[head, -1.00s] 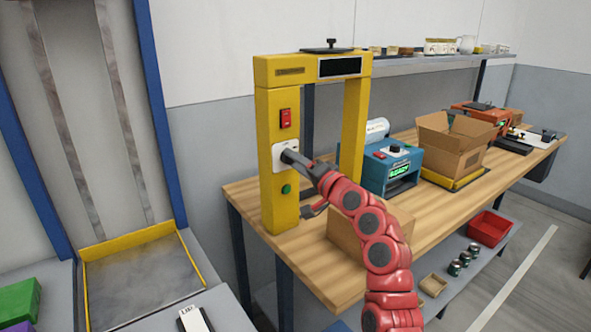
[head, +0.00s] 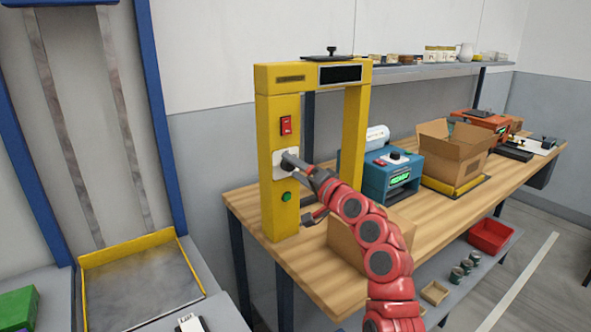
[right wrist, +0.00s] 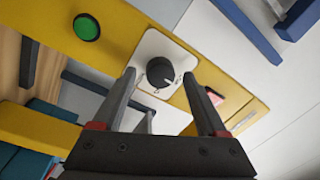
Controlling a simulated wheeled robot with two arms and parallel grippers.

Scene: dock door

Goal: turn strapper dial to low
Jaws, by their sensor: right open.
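The yellow strapper frame (head: 277,150) stands on the near left end of the wooden bench. Its dial is a dark round knob (right wrist: 160,73) on a white plate (right wrist: 152,52); a small light mark shows at the knob's edge in the right wrist view. My right gripper (head: 290,160) points at the plate in the head view and hides most of the knob there. In the right wrist view its two fingers (right wrist: 163,97) are open, one on each side of the knob, with nothing gripped. Whether they touch the plate is unclear. My left gripper is out of view.
A red switch (head: 286,125) sits above the plate and a green button (head: 287,197) below it. A cardboard box (head: 358,247) lies on the bench under my right arm. A blue machine (head: 393,174) and an open carton (head: 454,150) stand farther right.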

